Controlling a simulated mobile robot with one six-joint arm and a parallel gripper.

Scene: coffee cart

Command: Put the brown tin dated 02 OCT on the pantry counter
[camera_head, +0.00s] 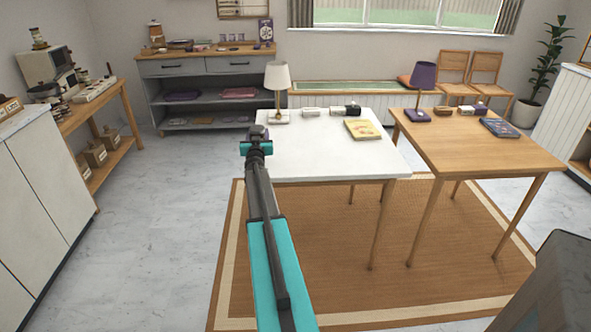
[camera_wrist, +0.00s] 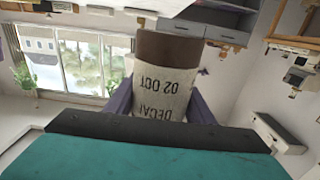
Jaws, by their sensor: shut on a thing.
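The brown tin (camera_wrist: 168,47) fills the middle of the wrist view. Its cream label (camera_wrist: 163,88) reads "02 OCT" and "DECAF", upside down in the picture. The purple fingers of my gripper (camera_wrist: 160,104) are on both sides of the tin and shut on it. In the head view my gripper (camera_head: 257,136) is at the far end of my arm, over the left edge of the white table. The tin cannot be clearly made out there. No counter is marked as the pantry counter in these views.
A white table (camera_head: 300,155) and a wooden table (camera_head: 480,150) stand ahead, with lamps and small things. A grey sideboard (camera_head: 205,66) with a wooden top is at the back left. A white cabinet (camera_head: 45,170) and wooden shelf (camera_head: 118,158) line the left. Open floor (camera_head: 150,235) lies between.

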